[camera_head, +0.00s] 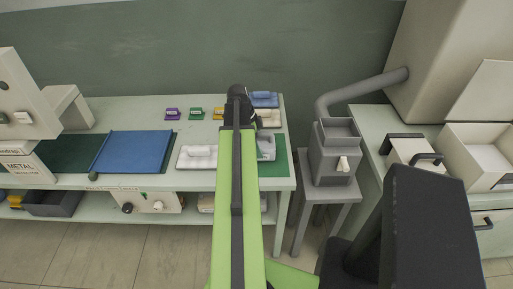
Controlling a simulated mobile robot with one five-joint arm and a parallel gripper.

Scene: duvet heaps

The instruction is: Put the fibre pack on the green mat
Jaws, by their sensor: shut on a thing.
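The green mat (281,168) lies at the right end of the long table. A pale grey-blue pack (267,148), which looks like the fibre pack, shows just right of my arm, over the mat. I cannot tell whether it touches the mat. My gripper (251,122) is at the far end of my green arm, above the table's right part. My arm hides most of the jaws and the left side of the pack and mat. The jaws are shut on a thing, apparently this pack.
A white tray with a white pack (198,157) lies left of my arm. Blue packs (264,99) lie behind, with small purple (173,114) and green (196,113) blocks. A grey hopper (336,152) stands right of the table.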

